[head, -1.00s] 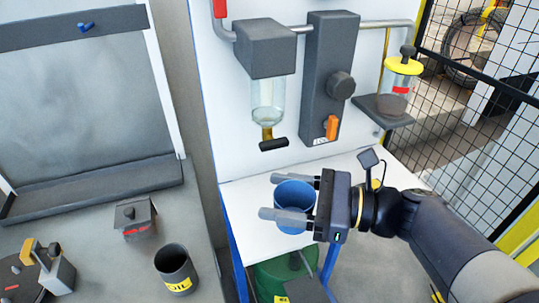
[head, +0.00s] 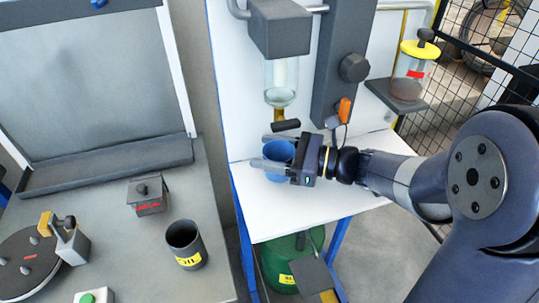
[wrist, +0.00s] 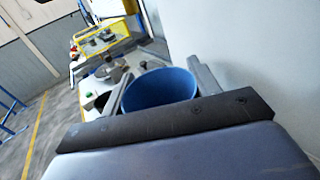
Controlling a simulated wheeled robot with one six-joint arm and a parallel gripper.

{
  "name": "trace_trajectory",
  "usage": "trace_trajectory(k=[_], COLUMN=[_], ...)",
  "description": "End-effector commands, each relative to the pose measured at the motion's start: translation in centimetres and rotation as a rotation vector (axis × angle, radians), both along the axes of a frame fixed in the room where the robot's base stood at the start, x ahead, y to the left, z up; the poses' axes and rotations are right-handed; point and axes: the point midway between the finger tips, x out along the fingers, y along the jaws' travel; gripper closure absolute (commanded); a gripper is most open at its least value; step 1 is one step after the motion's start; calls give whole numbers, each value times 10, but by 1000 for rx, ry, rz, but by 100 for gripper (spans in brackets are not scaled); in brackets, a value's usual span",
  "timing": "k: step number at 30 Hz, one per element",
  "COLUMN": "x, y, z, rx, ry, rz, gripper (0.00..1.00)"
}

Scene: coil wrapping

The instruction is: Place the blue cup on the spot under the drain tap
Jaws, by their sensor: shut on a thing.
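The blue cup (head: 278,158) is upright between the fingers of my gripper (head: 274,153), which is shut on it. It is over the white shelf (head: 330,205), close to the back panel; I cannot tell whether its base touches the shelf. In the wrist view the cup (wrist: 160,90) shows its open rim between the two fingers. The drain tap (head: 286,125), with a black handle and brass stem, hangs under the glass bowl (head: 281,78). The cup appears just below and slightly left of the tap. The spot under the tap is not visible.
An orange-handled part (head: 344,110) and a grey column (head: 345,60) stand just behind my gripper. A jar with a yellow lid (head: 410,72) sits on a bracket at right. A dark oil cup (head: 186,245) stands on the left bench. The shelf's front is clear.

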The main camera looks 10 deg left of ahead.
Motion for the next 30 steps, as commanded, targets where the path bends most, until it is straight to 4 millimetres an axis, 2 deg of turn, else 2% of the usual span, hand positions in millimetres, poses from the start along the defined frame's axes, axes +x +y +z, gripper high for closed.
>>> trace_trajectory(k=[2, 17, 18, 25, 30], x=[1, 3, 3, 3, 3], y=[0, 2, 2, 2, 2], z=[-12, -21, -20, -19, -19], rx=[-1, 0, 0, 0, 0], ry=[4, -1, -1, -1, -1], rz=[0, 0, 0, 0, 0], gripper=[63, 63, 39, 21, 20])
